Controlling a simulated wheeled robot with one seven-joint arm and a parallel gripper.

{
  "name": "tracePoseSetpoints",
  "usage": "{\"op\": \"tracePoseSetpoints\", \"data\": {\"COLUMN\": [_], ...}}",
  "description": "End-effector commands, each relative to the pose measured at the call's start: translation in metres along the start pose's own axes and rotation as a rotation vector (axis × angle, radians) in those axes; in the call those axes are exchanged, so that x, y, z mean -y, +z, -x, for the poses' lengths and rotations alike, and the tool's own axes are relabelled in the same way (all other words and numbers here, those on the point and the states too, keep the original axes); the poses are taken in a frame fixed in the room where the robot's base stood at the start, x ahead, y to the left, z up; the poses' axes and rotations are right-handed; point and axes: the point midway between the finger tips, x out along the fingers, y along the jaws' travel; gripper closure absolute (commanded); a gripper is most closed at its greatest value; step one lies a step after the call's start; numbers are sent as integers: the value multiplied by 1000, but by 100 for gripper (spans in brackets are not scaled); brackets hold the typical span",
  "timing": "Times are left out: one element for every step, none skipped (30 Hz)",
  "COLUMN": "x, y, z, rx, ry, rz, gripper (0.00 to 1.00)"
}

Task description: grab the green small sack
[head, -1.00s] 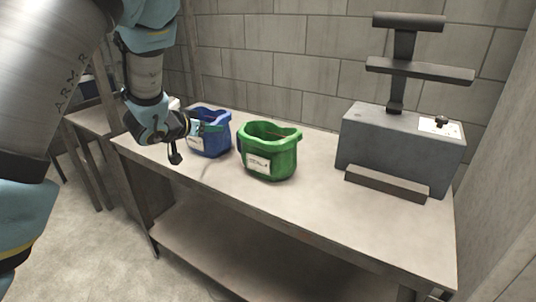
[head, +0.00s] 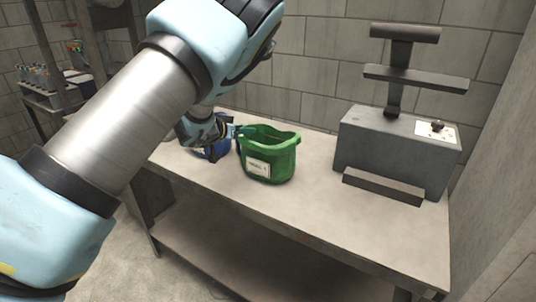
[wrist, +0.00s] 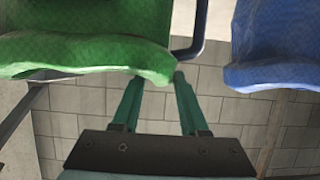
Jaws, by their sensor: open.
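The green small sack (head: 270,160) stands upright and open-topped on the table, with a white label on its front. In the wrist view its rim (wrist: 85,55) fills the upper left. My gripper (head: 238,131) is at the left side of the sack's rim. In the wrist view my gripper (wrist: 158,82) has its two green fingers apart, with the tips close to the end of the green rim. Nothing is visibly held between them; exact contact with the rim cannot be told.
A blue sack (head: 212,150) stands left of the green one, partly hidden by my gripper; it also shows in the wrist view (wrist: 275,45). A grey machine (head: 398,150) stands at the right of the table (head: 330,215). The table front is clear. A block wall stands behind.

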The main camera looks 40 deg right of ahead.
Motion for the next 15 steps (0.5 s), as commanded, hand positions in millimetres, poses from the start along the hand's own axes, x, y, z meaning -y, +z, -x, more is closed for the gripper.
{"op": "tracePoseSetpoints", "data": {"x": [0,0,0,0,0,0,0,0,0,0,0,0,0,0,0], "y": [-2,-2,-2,-2,-2,-1,-1,-1,-1,-1,-1,-1,0,-1,0], "z": [-6,-10,-14,-17,-19,-21,-23,-23,-24,-24,-24,-24,-24,-24,-24], "rx": [3,2,2,1,1,1,1,0,0,0,0,0,0,0,0], "ry": [2,1,1,1,1,1,1,1,1,1,0,0,0,0,0], "rz": [-3,-3,-3,-2,-1,-1,-1,0,0,0,0,0,0,0,0], "gripper": [57,57,57,57,57,57,57,57,57,57,57,57,57,57,58]}}
